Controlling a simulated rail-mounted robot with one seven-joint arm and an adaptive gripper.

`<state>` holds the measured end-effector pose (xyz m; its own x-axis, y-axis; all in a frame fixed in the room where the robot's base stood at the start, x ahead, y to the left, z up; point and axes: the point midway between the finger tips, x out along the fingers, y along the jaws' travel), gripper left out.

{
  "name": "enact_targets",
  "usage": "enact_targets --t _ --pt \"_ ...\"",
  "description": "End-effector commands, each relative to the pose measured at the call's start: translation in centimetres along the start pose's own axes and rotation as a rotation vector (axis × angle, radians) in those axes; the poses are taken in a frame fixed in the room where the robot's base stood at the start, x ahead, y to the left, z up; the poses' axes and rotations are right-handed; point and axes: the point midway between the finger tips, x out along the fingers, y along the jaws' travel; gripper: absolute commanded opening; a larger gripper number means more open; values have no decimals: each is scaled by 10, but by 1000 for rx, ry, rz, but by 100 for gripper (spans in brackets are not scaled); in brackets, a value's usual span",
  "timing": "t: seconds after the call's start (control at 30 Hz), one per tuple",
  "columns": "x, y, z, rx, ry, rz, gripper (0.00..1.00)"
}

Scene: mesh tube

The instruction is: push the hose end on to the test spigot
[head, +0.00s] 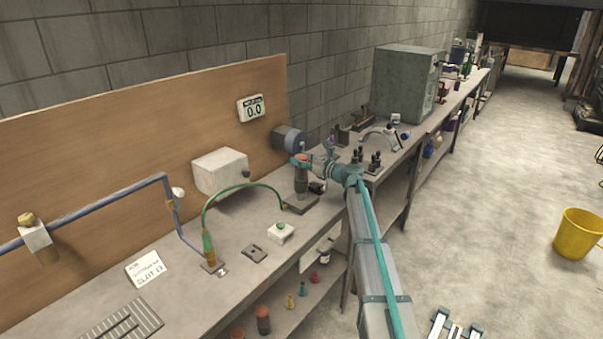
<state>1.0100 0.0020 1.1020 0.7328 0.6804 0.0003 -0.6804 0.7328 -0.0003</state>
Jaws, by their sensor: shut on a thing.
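A green hose (236,188) arches over the bench. Its left end meets an upright orange and brass fitting (209,248) on a small plate. Its right end comes down at a dark plate (303,206), below my gripper (290,203). My arm reaches in from the right and its wrist points down there. My gripper is shut on the hose near this right end; the fingers are small and partly hidden. I cannot clearly make out the test spigot, or whether the hose end touches it; dark parts (317,187) stand just right of the wrist.
A blue pipe (110,200) runs at left. A display (251,109) reads 0.0. The bench (215,295) is clear front-centre.

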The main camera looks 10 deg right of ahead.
Motion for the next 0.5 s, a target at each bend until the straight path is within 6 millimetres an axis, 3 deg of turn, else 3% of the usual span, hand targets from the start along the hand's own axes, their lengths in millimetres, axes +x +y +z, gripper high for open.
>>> enact_targets --t 0.2,0.37,0.5 --pt "11 -15 -23 0 0 -1 0" --pt "9 -13 -52 0 7 -2 0" --pt "9 -14 -57 2 8 -3 0"
